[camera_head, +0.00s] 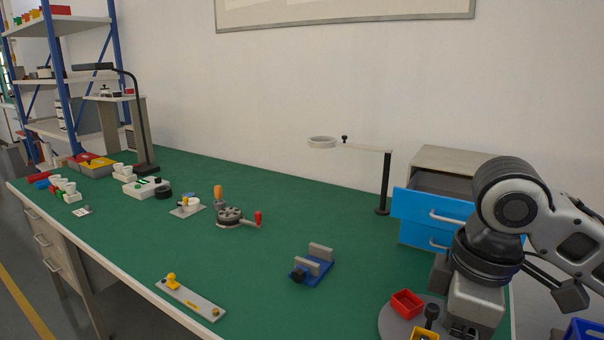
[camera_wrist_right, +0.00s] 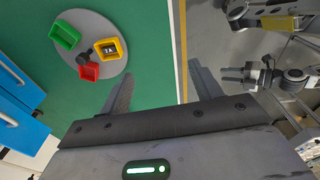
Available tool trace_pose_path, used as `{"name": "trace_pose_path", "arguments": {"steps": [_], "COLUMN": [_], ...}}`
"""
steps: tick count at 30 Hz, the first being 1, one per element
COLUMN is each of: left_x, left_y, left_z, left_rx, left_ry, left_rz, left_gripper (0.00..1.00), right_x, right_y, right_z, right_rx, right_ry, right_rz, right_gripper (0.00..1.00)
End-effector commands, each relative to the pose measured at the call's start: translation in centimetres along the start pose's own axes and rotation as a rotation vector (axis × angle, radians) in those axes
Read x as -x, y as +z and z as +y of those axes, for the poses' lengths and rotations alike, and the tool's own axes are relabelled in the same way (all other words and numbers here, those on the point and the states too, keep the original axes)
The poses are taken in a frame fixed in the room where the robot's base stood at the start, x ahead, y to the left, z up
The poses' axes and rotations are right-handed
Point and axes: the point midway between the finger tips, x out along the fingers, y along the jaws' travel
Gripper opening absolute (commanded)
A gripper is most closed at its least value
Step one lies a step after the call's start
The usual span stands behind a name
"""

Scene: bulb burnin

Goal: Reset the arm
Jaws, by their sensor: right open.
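My right arm comes in from the right in the head view, over the right end of the green table (camera_head: 300,225). Its gripper (camera_wrist_right: 160,90) is open in the right wrist view, with nothing between the two dark fingers. The fingers stand apart over the table edge and the floor. The round grey turntable (camera_wrist_right: 67,34) lies beyond them at the upper left, with a green bin (camera_wrist_right: 65,35), a yellow bin (camera_wrist_right: 117,48) and a red bin (camera_wrist_right: 89,72) on it. My left gripper does not show in the head view.
A blue drawer unit (camera_head: 423,208) with its top drawer pulled out stands behind my right arm. A ring on a post (camera_head: 385,185) stands left of it. A blue fixture (camera_head: 311,264), a grey plate (camera_head: 192,299) and a round device (camera_head: 232,217) sit on the table.

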Motion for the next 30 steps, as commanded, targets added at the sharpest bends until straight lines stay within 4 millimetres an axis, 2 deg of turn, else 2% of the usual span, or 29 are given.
{"name": "trace_pose_path", "arguments": {"steps": [1,5,9,14,17,20,24,30], "left_x": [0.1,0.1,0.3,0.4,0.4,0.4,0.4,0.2], "left_y": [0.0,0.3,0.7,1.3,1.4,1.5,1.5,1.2], "left_z": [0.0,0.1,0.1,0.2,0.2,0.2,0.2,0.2], "left_rx": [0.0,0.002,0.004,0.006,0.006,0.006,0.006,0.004], "left_ry": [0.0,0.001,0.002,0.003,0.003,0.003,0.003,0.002], "left_rz": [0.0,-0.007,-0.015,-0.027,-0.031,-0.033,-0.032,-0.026], "left_gripper": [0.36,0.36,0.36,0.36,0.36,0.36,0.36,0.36], "right_x": [-1.3,-4.5,-8.6,-12.5,-14.7,-16.6,-18.7,-20.8], "right_y": [-0.6,-2.2,-4.1,-4.8,-3.9,-1.9,1.6,7.2], "right_z": [-0.7,-2.2,-4.7,-7.3,-8.4,-9.3,-10.2,-11.9], "right_rx": [0.01,0.011,-0.037,-0.188,-0.324,-0.471,-0.641,-0.821], "right_ry": [-0.01,-0.015,-0.03,-0.035,-0.025,0.003,0.054,0.131], "right_rz": [0.019,0.089,0.21,0.339,0.386,0.394,0.358,0.255], "right_gripper": [0.64,0.64,0.64,0.64,0.64,0.64,0.64,0.64]}}
